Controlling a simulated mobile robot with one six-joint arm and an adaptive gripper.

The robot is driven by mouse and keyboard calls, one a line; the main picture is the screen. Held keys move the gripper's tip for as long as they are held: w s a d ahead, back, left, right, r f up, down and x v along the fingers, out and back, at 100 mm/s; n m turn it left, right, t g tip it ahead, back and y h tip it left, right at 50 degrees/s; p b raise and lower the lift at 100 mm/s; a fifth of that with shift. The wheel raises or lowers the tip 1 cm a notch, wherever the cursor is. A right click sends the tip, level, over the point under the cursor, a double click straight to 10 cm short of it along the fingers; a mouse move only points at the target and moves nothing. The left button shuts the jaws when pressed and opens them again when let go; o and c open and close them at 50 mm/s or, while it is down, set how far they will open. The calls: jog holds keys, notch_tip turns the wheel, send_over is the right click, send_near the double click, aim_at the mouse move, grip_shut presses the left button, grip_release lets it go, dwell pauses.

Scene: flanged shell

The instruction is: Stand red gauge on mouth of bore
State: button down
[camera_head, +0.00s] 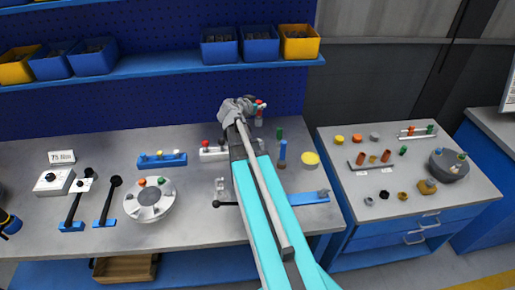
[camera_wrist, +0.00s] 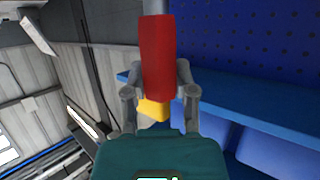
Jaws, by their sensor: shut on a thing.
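The red gauge (camera_wrist: 157,57) stands large in the wrist view, a red block with a grey part at its far end. My gripper (camera_wrist: 159,88) is shut on it, with finger links on both sides; the fingertips are mostly hidden behind the gauge. In the head view my gripper (camera_head: 257,107) is small, above the back of the main bench, with red bits at its end. I cannot tell which opening is the bore. A round pale flanged body (camera_head: 149,203) with coloured plugs sits on the bench left of my arm.
The main bench (camera_head: 205,228) carries a blue block with pegs (camera_head: 160,160), a blue upright post (camera_head: 283,153) and a yellow disc (camera_head: 310,158). A side table at right holds a dark round holder (camera_head: 450,168) and small parts. A blue shelf (camera_head: 180,68) with bins hangs behind.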

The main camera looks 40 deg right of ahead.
aim_at(260, 121)
jog(key=s+a+f+b, duration=0.1)
jog(key=s+f, duration=0.1)
jog(key=s+a+f+b, duration=0.2)
jog(key=shift+s, duration=0.15)
jog(key=w+d+f+b, duration=0.7)
jog(key=w+f+b, duration=0.2)
jog(key=w, duration=0.1)
jog(key=shift+w+d, duration=0.35)
jog(key=shift+d, duration=0.05)
dwell(0.3)
dwell(0.3)
jog(key=shift+w+d+f+b, duration=0.15)
jog(key=shift+f+b, duration=0.85)
jog(key=shift+w+d+f+b, duration=0.1)
jog(key=shift+w+f+b, duration=0.05)
jog(key=shift+f+b, duration=0.85)
